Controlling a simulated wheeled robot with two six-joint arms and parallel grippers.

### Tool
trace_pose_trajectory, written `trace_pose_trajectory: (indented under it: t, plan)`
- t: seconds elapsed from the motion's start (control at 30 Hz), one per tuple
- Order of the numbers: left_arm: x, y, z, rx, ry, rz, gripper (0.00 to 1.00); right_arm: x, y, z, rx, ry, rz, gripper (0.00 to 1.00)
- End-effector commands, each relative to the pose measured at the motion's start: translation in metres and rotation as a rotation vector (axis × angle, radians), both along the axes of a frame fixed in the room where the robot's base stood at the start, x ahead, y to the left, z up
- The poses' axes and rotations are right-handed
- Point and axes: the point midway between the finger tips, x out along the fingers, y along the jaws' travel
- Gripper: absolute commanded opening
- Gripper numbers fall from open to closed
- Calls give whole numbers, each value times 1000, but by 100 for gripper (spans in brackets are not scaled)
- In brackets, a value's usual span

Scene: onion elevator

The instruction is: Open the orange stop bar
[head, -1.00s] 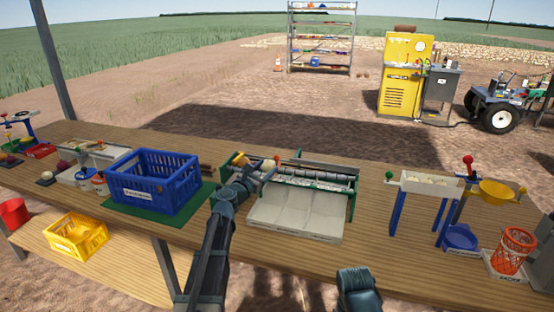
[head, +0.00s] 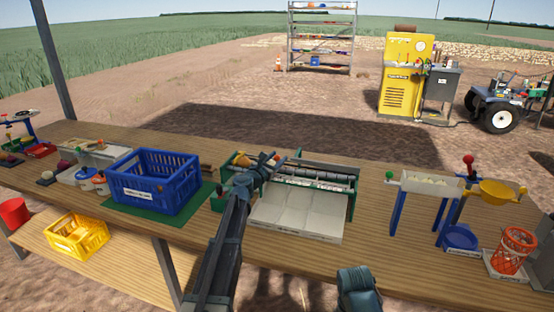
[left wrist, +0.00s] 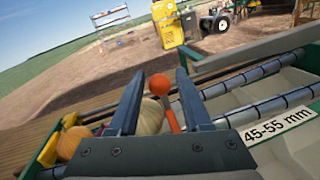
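The orange stop bar (left wrist: 172,115), with a round orange knob (left wrist: 160,85) on its end, shows in the left wrist view between the two fingers of my left gripper (left wrist: 160,90). The fingers stand apart on either side of it; I cannot see them touching it. In the head view my left gripper (head: 264,166) is over the left part of the green-framed roller sorter (head: 352,190) and covers most of the bar. An onion (left wrist: 150,117) lies behind the bar, and several orange and yellow onions (left wrist: 72,140) sit to its left. My right gripper is not clearly visible.
A blue crate (head: 150,195) stands left of the sorter on a green mat. A pale padded tray (head: 300,215) lies in front of the sorter. A stand with a yellow funnel (head: 497,192) and an orange basket (head: 512,252) are at the right. Bare tabletop (head: 375,245) lies between.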

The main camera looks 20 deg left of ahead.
Motion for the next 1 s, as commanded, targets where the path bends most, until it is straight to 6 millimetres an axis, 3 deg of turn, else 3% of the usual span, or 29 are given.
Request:
trace_pose_trajectory:
  t: [0.03, 0.2, 0.27, 1.0]
  plan:
    - [0, 0, 0, 0, 0, 0, 38, 0, 0, 0, 0, 0, 0, 50]
    - [0, 0, 0, 0, 0, 0, 7, 0, 0, 0, 0, 0, 0, 50]
    - [0, 0, 0, 0, 0, 0, 0, 0, 0, 0, 0, 0, 0, 50]
    - [0, 1, 0, 0, 0, 1, 0, 0, 0, 0, 0, 0, 0, 50]
